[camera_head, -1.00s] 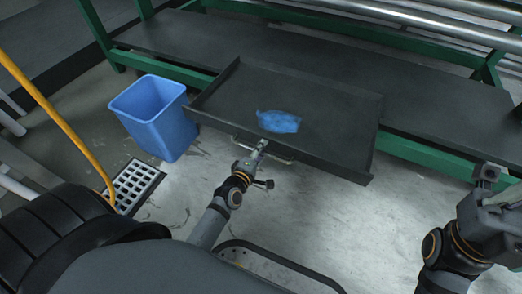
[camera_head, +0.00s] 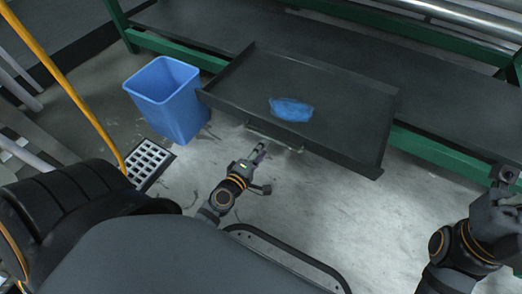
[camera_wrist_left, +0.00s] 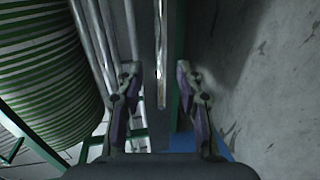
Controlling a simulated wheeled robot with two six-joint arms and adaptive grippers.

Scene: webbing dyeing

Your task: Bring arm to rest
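My left gripper (camera_head: 259,154) is just in front of the pulled-out dark drawer tray (camera_head: 345,146), near its handle (camera_head: 271,138) and apart from it. In the left wrist view my left gripper (camera_wrist_left: 156,76) has its two fingers spread, with nothing held between them. A bright bar, seemingly the handle (camera_wrist_left: 161,50), shows beyond the fingers. My right gripper (camera_head: 505,176) is at the right edge, raised over the floor; whether its fingers are open is unclear. A crumpled blue cloth-like piece (camera_head: 291,109) lies in the tray.
A blue bin (camera_head: 170,105) stands left of the tray. A floor drain grate (camera_head: 149,160) and a yellow hose or pole (camera_head: 70,88) are further left. A long dark bench (camera_head: 440,105) with green frame runs behind. The floor in front of the tray is clear.

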